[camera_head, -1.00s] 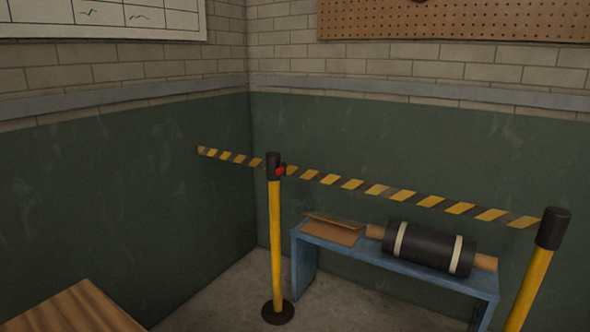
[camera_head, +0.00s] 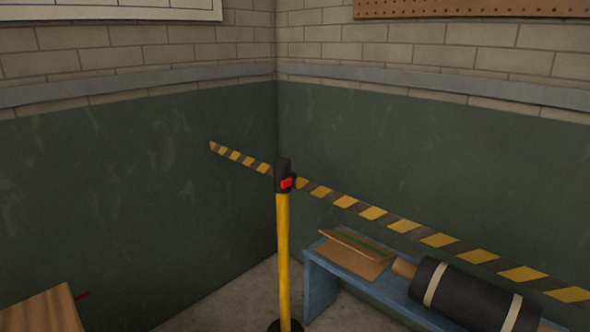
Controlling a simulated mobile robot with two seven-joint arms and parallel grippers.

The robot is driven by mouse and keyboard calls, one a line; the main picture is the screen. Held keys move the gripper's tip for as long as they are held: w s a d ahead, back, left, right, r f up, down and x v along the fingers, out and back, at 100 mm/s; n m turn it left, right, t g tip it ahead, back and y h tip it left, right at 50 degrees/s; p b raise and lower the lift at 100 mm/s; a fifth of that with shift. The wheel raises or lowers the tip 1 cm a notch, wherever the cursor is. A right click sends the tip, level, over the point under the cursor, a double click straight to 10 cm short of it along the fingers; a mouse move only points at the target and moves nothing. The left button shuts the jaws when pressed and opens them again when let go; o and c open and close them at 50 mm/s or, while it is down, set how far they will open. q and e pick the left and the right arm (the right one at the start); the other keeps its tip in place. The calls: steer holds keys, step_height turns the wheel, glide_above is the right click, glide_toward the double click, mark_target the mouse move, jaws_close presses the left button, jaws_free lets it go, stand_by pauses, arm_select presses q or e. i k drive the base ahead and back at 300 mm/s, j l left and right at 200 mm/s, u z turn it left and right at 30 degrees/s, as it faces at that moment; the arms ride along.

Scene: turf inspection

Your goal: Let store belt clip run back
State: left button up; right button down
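A yellow post (camera_head: 283,255) with a black head (camera_head: 283,172) stands near the room's corner. A red belt clip (camera_head: 287,183) sits on the right side of the black head. A yellow and black striped belt (camera_head: 373,213) stretches from the head to the right and out of the picture. Another striped stretch (camera_head: 236,156) runs from the head to the left and ends near the left wall. Whether the clip is latched cannot be told. Neither of my grippers is in view.
A wooden top (camera_head: 45,312) fills the lower left corner. Concrete floor shows between them.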

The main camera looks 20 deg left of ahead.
mark_target(290, 182)
steer(key=i+j, duration=0.1)
steer(key=i, duration=0.5)
steer(key=i+j, duration=0.1)
steer(key=i, duration=0.5)
steer(key=i+j, duration=0.15)
steer(key=j, duration=0.15)
steer(key=i+j, duration=0.3)
steer(key=j, duration=0.65)
steer(key=i+j, duration=0.1)
steer(key=j, duration=0.3)
steer(key=i+z, duration=0.05)
